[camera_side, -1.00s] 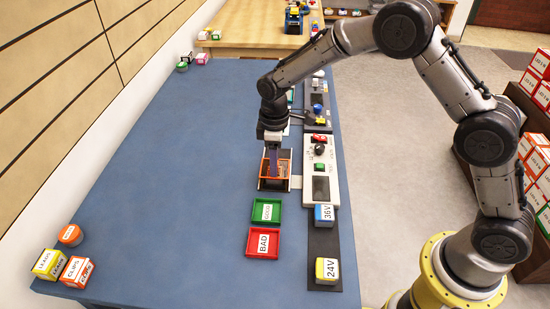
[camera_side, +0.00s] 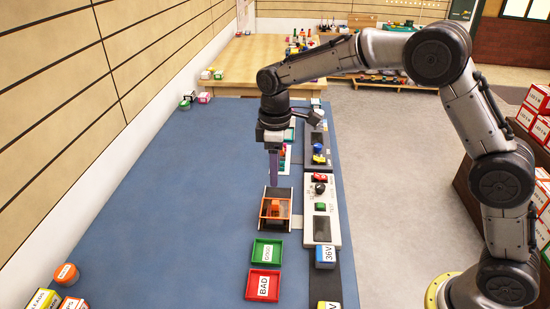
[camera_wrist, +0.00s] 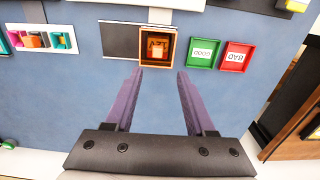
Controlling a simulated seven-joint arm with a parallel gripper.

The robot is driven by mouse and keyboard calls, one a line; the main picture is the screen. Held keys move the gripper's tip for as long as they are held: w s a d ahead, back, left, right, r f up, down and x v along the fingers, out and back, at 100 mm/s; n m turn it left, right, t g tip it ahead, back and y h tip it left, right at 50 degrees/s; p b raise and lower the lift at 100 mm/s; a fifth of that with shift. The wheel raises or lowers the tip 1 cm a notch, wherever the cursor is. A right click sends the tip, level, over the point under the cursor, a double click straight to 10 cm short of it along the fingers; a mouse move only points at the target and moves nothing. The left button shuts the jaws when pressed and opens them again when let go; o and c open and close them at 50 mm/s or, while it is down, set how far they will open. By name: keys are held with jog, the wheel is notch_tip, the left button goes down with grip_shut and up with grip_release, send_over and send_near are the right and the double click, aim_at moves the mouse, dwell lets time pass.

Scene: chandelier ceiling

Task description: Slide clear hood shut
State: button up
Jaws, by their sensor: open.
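The clear hood with an orange frame (camera_side: 276,209) stands on a dark base in the side view. It also shows in the wrist view (camera_wrist: 174,47), at the tray end of the base. An orange block (camera_side: 276,207) is visible inside the frame. The bare dark plate (camera_wrist: 118,40) of the base lies uncovered to the left of the hood in the wrist view. My gripper (camera_side: 273,182) has purple fingers and is open and empty. It hangs above the far end of the base, apart from the hood. In the wrist view the spread fingers (camera_wrist: 155,72) sit below the hood.
A green GOOD tray (camera_side: 267,250) and a red BAD tray (camera_side: 263,285) lie nearer the camera. A white control panel (camera_side: 321,211) with a knob and buttons stands right of the hood.

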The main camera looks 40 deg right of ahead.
jog(key=shift+r, duration=1.65)
jog(key=shift+r, duration=2.45)
jog(key=shift+c, duration=0.3)
grip_shut()
